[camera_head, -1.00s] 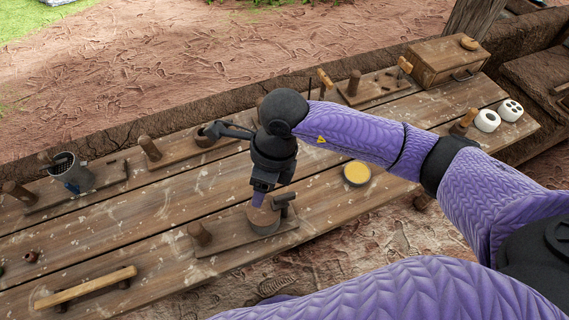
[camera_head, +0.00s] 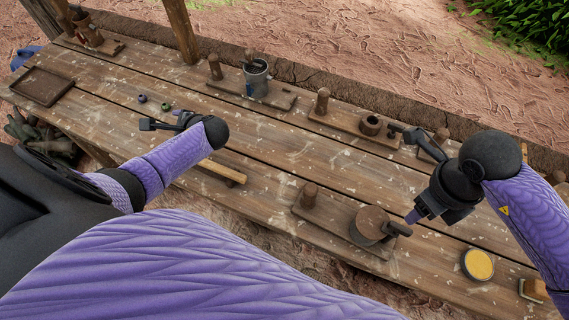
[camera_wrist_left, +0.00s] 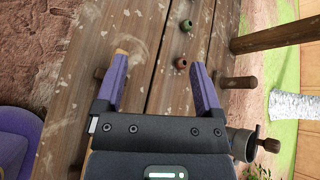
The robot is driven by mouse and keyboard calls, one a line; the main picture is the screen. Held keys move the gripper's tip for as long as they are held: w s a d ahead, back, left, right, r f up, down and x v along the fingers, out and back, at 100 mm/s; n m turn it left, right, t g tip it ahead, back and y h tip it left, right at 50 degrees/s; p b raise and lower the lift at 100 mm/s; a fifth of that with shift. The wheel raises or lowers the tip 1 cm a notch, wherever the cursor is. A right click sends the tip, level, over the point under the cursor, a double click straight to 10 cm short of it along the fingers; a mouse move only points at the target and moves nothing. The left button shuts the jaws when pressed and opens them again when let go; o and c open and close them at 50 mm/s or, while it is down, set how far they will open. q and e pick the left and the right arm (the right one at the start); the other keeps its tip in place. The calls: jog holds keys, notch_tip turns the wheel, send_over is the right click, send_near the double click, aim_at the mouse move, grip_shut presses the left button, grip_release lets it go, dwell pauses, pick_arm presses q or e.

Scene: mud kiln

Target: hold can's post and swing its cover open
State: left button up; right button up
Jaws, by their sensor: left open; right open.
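A short round can (camera_head: 369,226) stands on a wooden board with an upright wooden post (camera_head: 309,196) at its left end. A brown round cover (camera_head: 371,218) lies across the can's top, with a dark block at its right side. My right gripper (camera_head: 412,217) is open and just right of the can, pointing down; contact cannot be told. My left gripper (camera_head: 166,122) is open and empty above the table, well left of the can. Its two purple fingers are spread in the left wrist view (camera_wrist_left: 158,82).
A grey can (camera_head: 257,80) and another post board (camera_head: 350,122) stand along the back edge. A wooden bar (camera_head: 222,172) lies near the front.

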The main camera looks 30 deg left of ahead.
pick_arm(q)
jog(key=w+d+f+h, duration=0.1)
jog(key=w+d+h, duration=0.15)
jog(key=d, duration=0.55)
notch_tip(320, 180, up, 5)
jog(key=h, duration=0.9)
send_over(311, 187)
jog(key=shift+a+r+m+g, duration=0.1)
jog(key=shift+r+m+g, duration=0.1)
jog(key=shift+m+g, duration=0.15)
jog(key=shift+s+d+f, duration=0.1)
jog(key=shift+d+f, duration=0.1)
jog(key=shift+f, duration=0.05)
notch_tip(311, 187, down, 9)
jog(key=shift+f, duration=0.15)
jog(key=shift+a, duration=0.1)
grip_shut()
